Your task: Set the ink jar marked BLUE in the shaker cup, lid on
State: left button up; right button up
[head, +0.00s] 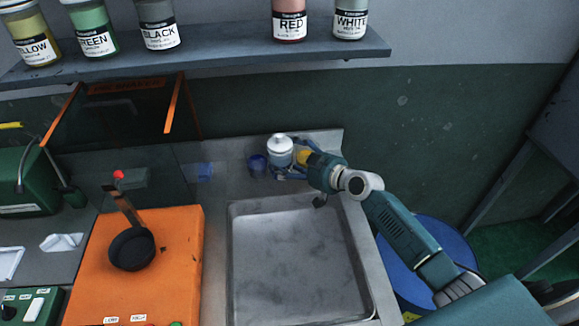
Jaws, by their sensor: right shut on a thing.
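A white-lidded jar (280,151) is at the back edge of the sink, with its label not readable. My right gripper (289,168) reaches in from the right and is shut on this jar; its fingers are partly hidden behind and below it. A small dark-blue round object (257,165) stands just left of the jar. A black round cup (132,250) with an arm sits on the orange shaker base (185,285) at the left. My left gripper is not in view.
A wall shelf (220,56) holds jars marked YELLOW, GREEN, BLACK, RED and WHITE, with a gap between BLACK and RED. An empty metal sink (296,265) lies between the shaker and my right arm. A framed orange-edged panel (115,118) hangs behind the shaker.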

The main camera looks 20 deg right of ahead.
aim_at(291, 167)
jog(key=shift+f, duration=1.4)
jog(key=shift+f+b, duration=0.1)
jog(key=shift+b, duration=0.3)
jog(key=o, duration=1.5)
jog(key=shift+f, duration=0.1)
